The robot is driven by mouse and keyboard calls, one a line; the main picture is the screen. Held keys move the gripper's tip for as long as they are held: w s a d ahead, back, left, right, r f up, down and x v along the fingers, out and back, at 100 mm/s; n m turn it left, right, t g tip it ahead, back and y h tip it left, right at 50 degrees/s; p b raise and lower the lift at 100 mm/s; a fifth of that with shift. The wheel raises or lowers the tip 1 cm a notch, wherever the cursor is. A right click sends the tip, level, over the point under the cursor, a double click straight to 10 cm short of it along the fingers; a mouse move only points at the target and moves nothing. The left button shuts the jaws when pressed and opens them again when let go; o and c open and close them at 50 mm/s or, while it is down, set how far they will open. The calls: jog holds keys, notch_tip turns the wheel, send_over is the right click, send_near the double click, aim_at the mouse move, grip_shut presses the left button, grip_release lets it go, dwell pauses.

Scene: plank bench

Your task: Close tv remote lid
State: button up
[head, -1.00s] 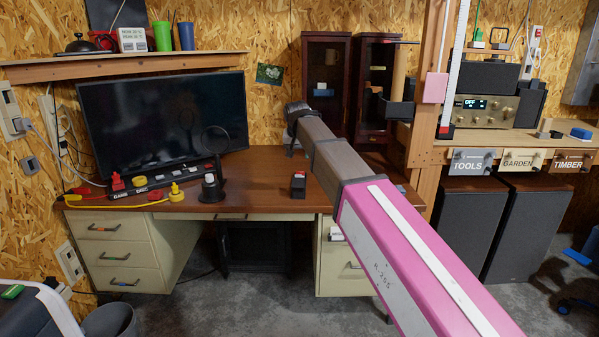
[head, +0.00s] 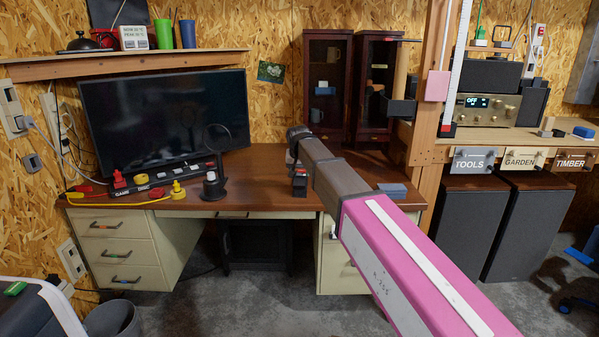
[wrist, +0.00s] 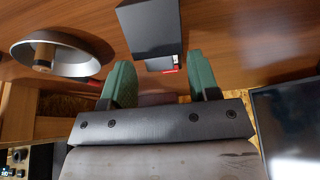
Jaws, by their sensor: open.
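A small dark upright box with a red mark (head: 300,182), which looks like the tv remote, stands near the front edge of the brown desk. In the wrist view a dark block (wrist: 150,32) with a red-marked lower part fills the top middle, just beyond my fingertips. I cannot tell where its lid is or how far it stands open. My gripper (head: 296,142) is just above and behind the box in the head view. In the wrist view its two green fingers (wrist: 162,72) are spread apart, with nothing seen held between them.
A black ring-topped stand (head: 214,183) and a power strip (head: 145,188) with yellow and red plugs are left of the box. A monitor (head: 165,115) stands behind them. A blue-grey block (head: 392,190) lies at right. Dark cabinets (head: 327,90) stand at the back.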

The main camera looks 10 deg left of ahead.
jog(key=c, duration=0.6)
jog(key=shift+o, duration=0.2)
jog(key=shift+w, duration=0.1)
jog(key=shift+w+a+f+g, duration=0.1)
jog(key=shift+w+f+g, duration=0.1)
jog(key=shift+w+g, duration=0.35)
jog(key=shift+w+a+f+g, duration=0.15)
jog(key=shift+w+g, duration=0.2)
jog(key=shift+g, duration=0.4)
jog(key=shift+w+f+g+h, duration=0.4)
jog(key=shift+w+g, duration=0.05)
jog(key=shift+g, duration=0.55)
jog(key=shift+w+f+g, duration=0.25)
jog(key=shift+f+g, duration=0.2)
jog(key=shift+g, duration=0.45)
